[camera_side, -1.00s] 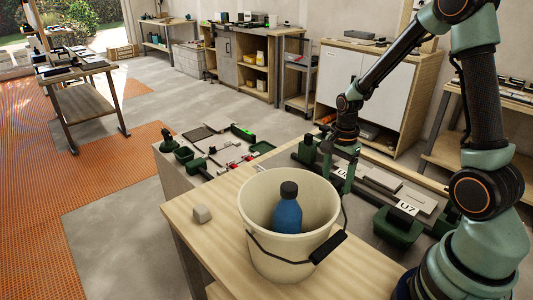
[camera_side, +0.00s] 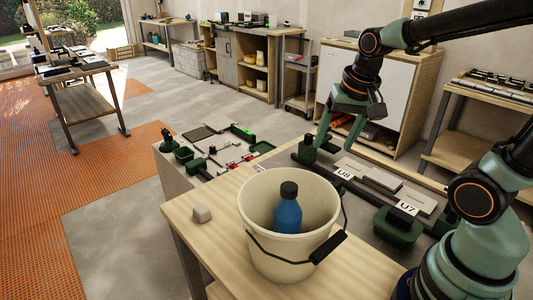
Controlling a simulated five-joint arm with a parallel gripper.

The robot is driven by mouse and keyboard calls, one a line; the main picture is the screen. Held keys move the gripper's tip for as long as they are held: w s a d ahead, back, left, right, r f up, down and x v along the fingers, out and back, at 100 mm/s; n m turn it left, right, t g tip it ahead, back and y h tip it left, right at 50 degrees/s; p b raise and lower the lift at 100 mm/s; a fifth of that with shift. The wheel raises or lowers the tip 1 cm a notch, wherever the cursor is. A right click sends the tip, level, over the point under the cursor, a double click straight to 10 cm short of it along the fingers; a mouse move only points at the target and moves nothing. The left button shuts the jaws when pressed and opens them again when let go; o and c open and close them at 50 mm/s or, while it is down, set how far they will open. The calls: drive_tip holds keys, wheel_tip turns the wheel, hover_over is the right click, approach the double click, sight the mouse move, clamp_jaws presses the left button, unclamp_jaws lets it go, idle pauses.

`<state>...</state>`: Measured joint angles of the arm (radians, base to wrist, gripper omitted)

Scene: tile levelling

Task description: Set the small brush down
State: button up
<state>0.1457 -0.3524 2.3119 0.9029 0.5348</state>
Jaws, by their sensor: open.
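My gripper (camera_side: 336,143) is raised over the back edge of the tile work area, behind the bucket. Its two green fingers point down and stand apart, with nothing visible between them. I cannot clearly make out the small brush. A dark green piece (camera_side: 305,150) with an upright part stands just left of the fingers; I cannot tell whether it is the brush or a holder. Grey tiles lie on the work surface below the gripper, near the labels U8 (camera_side: 344,174) and U7 (camera_side: 407,208).
A cream bucket (camera_side: 262,235) holding a blue bottle (camera_side: 288,210) stands on the wooden bench (camera_side: 205,245) in front. A dark green tub (camera_side: 397,227) is at the right. Several small tools lie on the bench behind.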

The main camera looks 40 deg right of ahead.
drive_tip(key=s+a+r+n+t, duration=0.2)
drive_tip(key=s+a+r+n, duration=0.1)
drive_tip(key=n, duration=0.4)
drive_tip(key=shift+s+a+r+n, duration=0.2)
drive_tip(key=shift+a+n, duration=0.2)
drive_tip(key=shift+a, duration=0.45)
idle(0.4)
